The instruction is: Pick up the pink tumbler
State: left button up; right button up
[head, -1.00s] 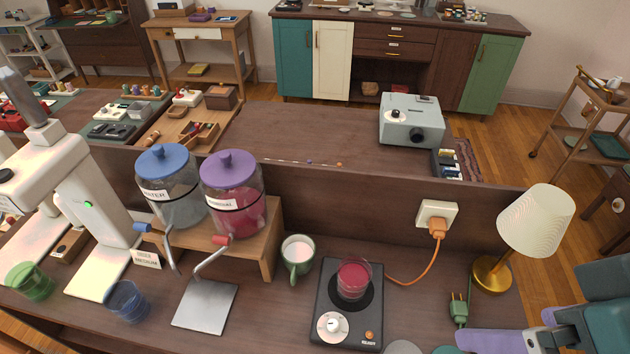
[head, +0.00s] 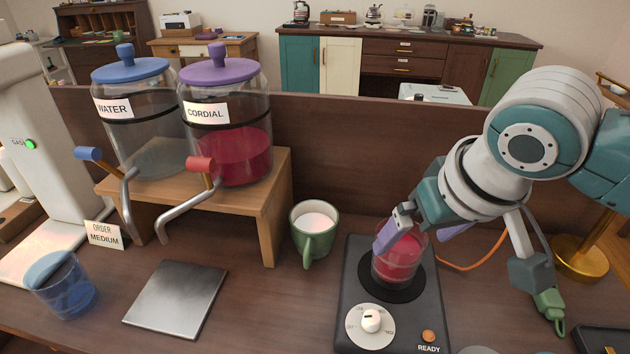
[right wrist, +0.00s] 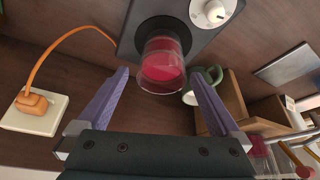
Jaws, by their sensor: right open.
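The pink tumbler (head: 398,262) is a clear glass with pink-red contents. It stands upright on the round plate of a black warmer (head: 352,312), which has a white dial and a "READY" label. My right gripper (head: 424,234) is open, its purple fingers spread at the tumbler's upper part, one partly in front of it. In the right wrist view the tumbler (right wrist: 162,68) shows centred between and slightly beyond the open fingertips (right wrist: 160,76). I cannot tell whether a finger touches it. My left gripper is not in view.
A green mug (head: 313,235) stands left of the warmer, near the wooden stand (head: 270,215) with two dispensers. A metal plate (head: 176,300) and a blue tumbler (head: 62,285) are further left. A raised back panel (head: 350,160), orange cord (head: 470,264) and brass lamp base (head: 580,258) lie around my right arm.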

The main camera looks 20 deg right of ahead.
aim_at(398, 249)
jog(key=b+x, duration=0.1)
jog(key=x, duration=0.5)
jog(key=shift+w+a+f+b, duration=0.15)
jog(key=shift+w+f+b, duration=0.15)
jog(key=shift+b, duration=0.05)
grip_shut()
dwell(0.6)
jog(key=shift+r, duration=0.25)
